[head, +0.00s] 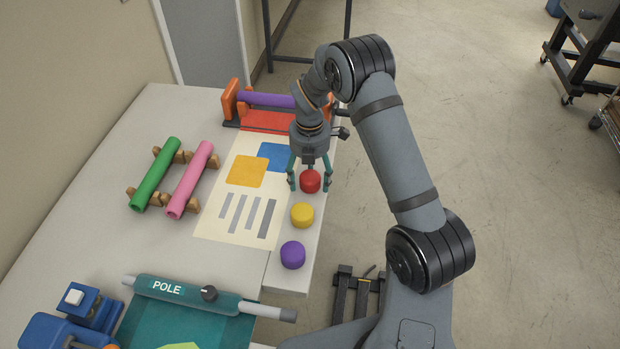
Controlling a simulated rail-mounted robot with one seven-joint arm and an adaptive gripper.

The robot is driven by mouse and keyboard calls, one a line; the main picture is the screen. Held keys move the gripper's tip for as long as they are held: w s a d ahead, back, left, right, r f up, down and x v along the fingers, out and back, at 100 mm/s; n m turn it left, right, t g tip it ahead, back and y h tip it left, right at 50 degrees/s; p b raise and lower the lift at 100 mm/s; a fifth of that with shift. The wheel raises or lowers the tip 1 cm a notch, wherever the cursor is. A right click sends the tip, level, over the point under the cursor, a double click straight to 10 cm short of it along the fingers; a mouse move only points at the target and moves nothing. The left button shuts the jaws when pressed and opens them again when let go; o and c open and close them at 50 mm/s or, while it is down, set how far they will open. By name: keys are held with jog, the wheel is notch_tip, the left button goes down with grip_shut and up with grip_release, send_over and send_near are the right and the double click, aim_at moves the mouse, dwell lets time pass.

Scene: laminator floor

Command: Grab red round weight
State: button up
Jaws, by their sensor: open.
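The red round weight (310,182) sits near the right edge of the table, at the far end of a row of round weights. My gripper (309,184) points down over it with its teal fingers open. One finger is on the left of the red weight and one on its right. I cannot tell from this view whether the fingers touch it.
A yellow weight (302,215) and a purple weight (292,255) stand in line nearer the camera. A printed sheet (222,229) lies left of them. Green (157,175) and pink (190,180) rolls rest on wooden racks. A laminator-like orange device (268,122) stands behind.

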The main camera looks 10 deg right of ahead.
jog(key=shift+f, duration=0.4)
jog(key=shift+c, duration=0.8)
jog(key=c, duration=1.4)
